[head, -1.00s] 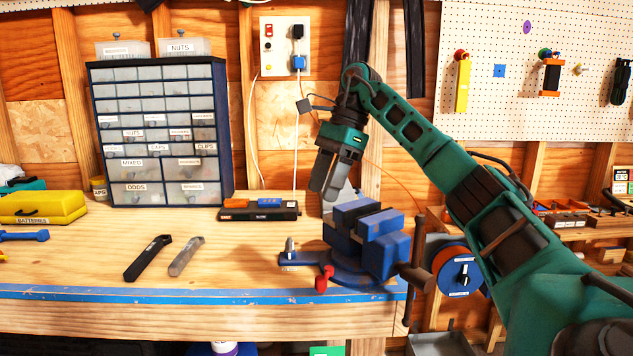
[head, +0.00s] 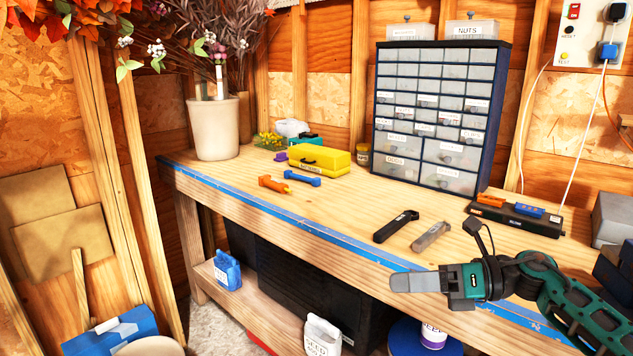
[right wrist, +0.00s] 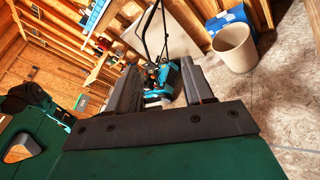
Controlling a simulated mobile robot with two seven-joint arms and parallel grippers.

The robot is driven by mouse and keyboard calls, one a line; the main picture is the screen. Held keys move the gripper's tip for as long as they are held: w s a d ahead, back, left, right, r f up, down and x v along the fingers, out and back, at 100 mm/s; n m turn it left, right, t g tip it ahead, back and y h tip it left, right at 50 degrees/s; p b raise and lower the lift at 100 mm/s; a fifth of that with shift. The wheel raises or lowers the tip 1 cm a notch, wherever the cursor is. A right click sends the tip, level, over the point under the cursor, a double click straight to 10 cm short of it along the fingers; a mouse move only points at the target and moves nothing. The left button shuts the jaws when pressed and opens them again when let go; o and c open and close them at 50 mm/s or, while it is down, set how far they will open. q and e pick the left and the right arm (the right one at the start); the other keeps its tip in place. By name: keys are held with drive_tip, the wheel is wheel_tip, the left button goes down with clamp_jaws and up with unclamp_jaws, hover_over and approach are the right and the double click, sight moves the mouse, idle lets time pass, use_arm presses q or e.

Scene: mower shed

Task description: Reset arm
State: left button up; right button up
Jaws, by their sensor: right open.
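My right arm comes in from the lower right of the head view. Its gripper (head: 415,281) points left, just off the bench's front edge, with nothing seen in it. In the right wrist view the two dark fingers (right wrist: 165,88) stand apart with empty space between them. Beyond them, a teal and black mower (right wrist: 165,75) stands on the floor. My left gripper does not show in either view.
The wooden bench (head: 340,205) has a blue front edge. A black tool (head: 396,226) and a grey tool (head: 431,236) lie on it near the drawer cabinet (head: 436,115). A yellow case (head: 318,160) and white pot (head: 214,128) stand further left. A beige bin (right wrist: 234,46) stands on the floor.

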drive_tip(key=s+a+f+m+t+y, duration=0.2)
drive_tip(key=a+f+m+t, duration=0.2)
drive_tip(key=m+t, duration=0.55)
drive_tip(key=s+d+f+m+g+h, duration=0.1)
drive_tip(key=s+d+f+m+h, duration=0.2)
drive_tip(key=s+f+m+h, duration=0.5)
drive_tip(key=s+d+f+m+g+h, duration=0.1)
drive_tip(key=s+d+f+m+h, duration=0.2)
drive_tip(key=m, duration=2.1)
drive_tip(key=s+f+h, duration=0.2)
drive_tip(key=s+f, duration=0.2)
drive_tip(key=f, duration=0.3)
drive_tip(key=s+f+h, duration=0.2)
drive_tip(key=s+f, duration=0.2)
drive_tip(key=f, duration=0.2)
drive_tip(key=shift+s+f+m+h, duration=0.25)
drive_tip(key=shift+f+m+h, duration=0.1)
drive_tip(key=shift+h, duration=0.05)
drive_tip(key=shift+c, duration=0.9)
drive_tip(key=shift+d, duration=0.1)
